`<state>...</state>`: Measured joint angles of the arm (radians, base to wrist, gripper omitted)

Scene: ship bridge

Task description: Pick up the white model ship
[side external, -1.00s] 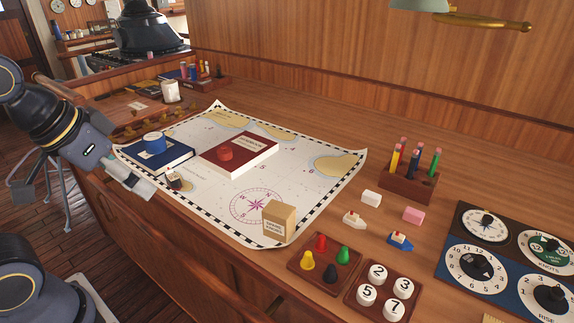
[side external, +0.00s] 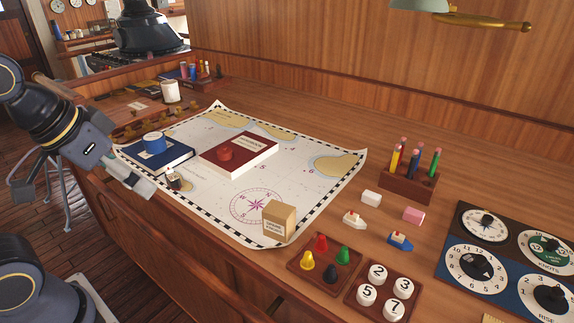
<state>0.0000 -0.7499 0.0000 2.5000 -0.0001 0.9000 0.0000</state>
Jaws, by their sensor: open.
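The white model ship (side external: 354,220) sits upright on the wooden desk, right of the chart and behind the trays of small pieces. A similar ship with a blue hull (side external: 400,241) is to its right, a short gap away. My gripper (side external: 142,187) is at the left, by the desk's front edge near the blue book. It is open, with nothing seen between its fingers. It is far from the white ship, across the chart. The ship is in full view.
A white block (side external: 372,198) and a pink block (side external: 414,214) lie near the ship. A cardboard box (side external: 279,220) stands on the chart (side external: 215,205). A pencil holder (side external: 408,188) stands behind. Trays of coloured pegs (side external: 306,279) and numbered pieces (side external: 365,315) are in front.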

